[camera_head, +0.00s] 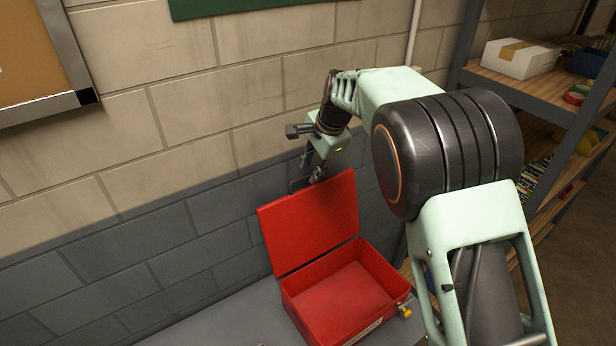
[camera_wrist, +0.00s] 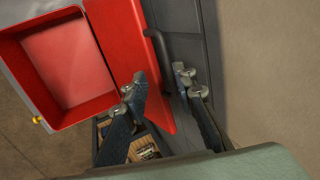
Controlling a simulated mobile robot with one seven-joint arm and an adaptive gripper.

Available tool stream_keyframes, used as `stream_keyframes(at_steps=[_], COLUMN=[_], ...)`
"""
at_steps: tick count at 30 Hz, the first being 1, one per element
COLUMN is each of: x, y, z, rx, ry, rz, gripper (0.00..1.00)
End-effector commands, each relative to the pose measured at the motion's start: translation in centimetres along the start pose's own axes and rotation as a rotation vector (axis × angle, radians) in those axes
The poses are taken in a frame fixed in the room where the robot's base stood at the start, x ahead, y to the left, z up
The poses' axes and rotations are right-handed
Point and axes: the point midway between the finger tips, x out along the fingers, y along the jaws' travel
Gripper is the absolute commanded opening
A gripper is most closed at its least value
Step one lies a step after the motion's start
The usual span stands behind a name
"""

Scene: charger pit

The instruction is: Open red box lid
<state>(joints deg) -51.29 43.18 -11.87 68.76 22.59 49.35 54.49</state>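The red box (camera_head: 345,300) stands on a grey surface with its lid (camera_head: 310,225) raised, tilted up and back near the wall. The inside looks empty. One finger overlaps the red lid (camera_wrist: 120,35); the other is over the grey wall. Contact cannot be told.
A grey surface (camera_head: 225,325) lies under the box, against the block wall (camera_head: 200,120). Shelving (camera_head: 545,92) with a white carton (camera_head: 518,58) and other items stands at right. A cork board (camera_head: 30,50) hangs at upper left.

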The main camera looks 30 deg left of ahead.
Motion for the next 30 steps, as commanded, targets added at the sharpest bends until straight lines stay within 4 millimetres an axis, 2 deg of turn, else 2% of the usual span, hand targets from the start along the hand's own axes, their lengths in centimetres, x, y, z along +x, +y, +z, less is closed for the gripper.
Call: stream_keyframes(at_steps=[1,3,10,15,30], x=[-1.3,-2.7,-5.7,-6.3,-6.3], y=[-0.1,-0.1,-0.1,0.0,0.0], z=[0.0,0.0,0.0,0.0,-0.2], rx=[0.000,-0.001,-0.001,-0.001,0.000], ry=[0.001,0.001,0.001,0.001,0.003], rz=[-0.004,-0.003,-0.002,-0.001,-0.002], gripper=[0.26,0.26,0.26,0.26,0.26])
